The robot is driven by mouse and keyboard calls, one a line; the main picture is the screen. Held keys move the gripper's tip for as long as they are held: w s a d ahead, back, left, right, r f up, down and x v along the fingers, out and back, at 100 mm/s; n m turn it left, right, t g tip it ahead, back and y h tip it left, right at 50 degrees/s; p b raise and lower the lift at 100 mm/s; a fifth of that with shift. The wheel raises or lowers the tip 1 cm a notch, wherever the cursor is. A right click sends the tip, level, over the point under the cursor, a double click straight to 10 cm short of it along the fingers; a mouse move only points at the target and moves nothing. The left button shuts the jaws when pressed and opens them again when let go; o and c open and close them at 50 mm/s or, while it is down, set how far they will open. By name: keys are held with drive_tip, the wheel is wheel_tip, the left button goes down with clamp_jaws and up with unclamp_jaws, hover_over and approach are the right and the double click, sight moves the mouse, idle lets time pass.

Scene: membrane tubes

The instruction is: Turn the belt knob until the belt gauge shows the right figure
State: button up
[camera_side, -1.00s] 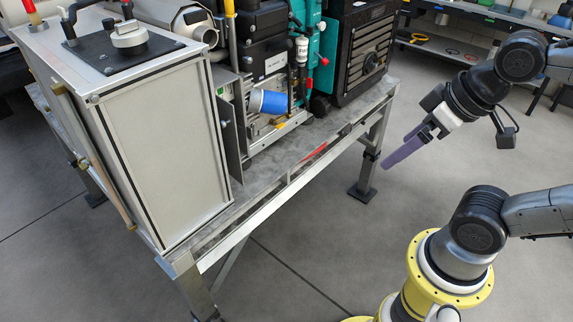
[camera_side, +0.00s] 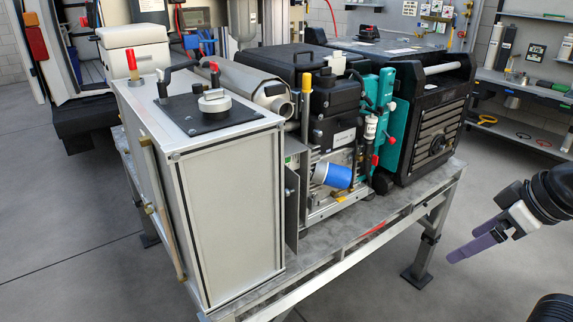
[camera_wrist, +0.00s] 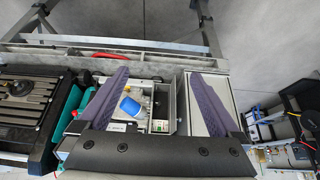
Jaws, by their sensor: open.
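My gripper (camera_side: 475,246) has long purple fingers and is off the right end of the metal bench in the side view. In the wrist view the fingers of my gripper (camera_wrist: 158,78) are spread wide with nothing between them, and the bench equipment lies beyond. A round black knob (camera_side: 438,144) is on the front of the black ribbed unit; it also shows in the wrist view (camera_wrist: 20,88). A light round knob (camera_side: 214,101) sits on a black plate atop the grey box. I cannot tell which knob is the belt knob. No belt gauge can be made out.
The metal bench (camera_side: 345,250) carries the grey box (camera_side: 232,210), a blue cylinder (camera_side: 333,176), a teal panel (camera_side: 396,130) and the black unit (camera_side: 430,120). A shelf bench (camera_side: 520,125) stands at the back right. The floor before the bench is clear.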

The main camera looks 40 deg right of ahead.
drive_tip(key=shift+c, duration=1.2)
drive_tip(key=shift+w+r+n, duration=0.15)
drive_tip(key=shift+w+n, duration=0.15)
drive_tip(key=shift+n, duration=0.1)
drive_tip(key=shift+c, duration=1.1)
drive_tip(key=w+r+n+t, duration=0.2)
drive_tip(key=w+r, duration=0.1)
drive_tip(key=w, duration=0.1)
drive_tip(key=w+r+n+t, duration=0.3)
drive_tip(key=w+r, duration=0.1)
drive_tip(key=w, duration=0.1)
drive_tip(key=w+r+n+t, duration=0.3)
drive_tip(key=w+r, duration=0.1)
drive_tip(key=w, duration=0.1)
drive_tip(key=shift+w+a, duration=0.2)
drive_tip(key=shift+w, duration=0.05)
drive_tip(key=c, duration=0.3)
drive_tip(key=w+r+n+t, duration=0.2)
drive_tip(key=w+n+t, duration=0.4)
drive_tip(key=w, duration=0.8)
drive_tip(key=w+f+n+t+h, duration=0.15)
drive_tip(key=w+f+n, duration=0.4)
drive_tip(key=f, duration=0.75)
wheel_tip(320, 180, down, 18)
drive_tip(key=s+a+n+g, duration=0.2)
drive_tip(key=s+n+g, duration=0.1)
drive_tip(key=shift+y, duration=0.25)
drive_tip(key=w, duration=1.4)
drive_tip(key=shift+d+r, duration=0.15)
drive_tip(key=shift+r, duration=0.1)
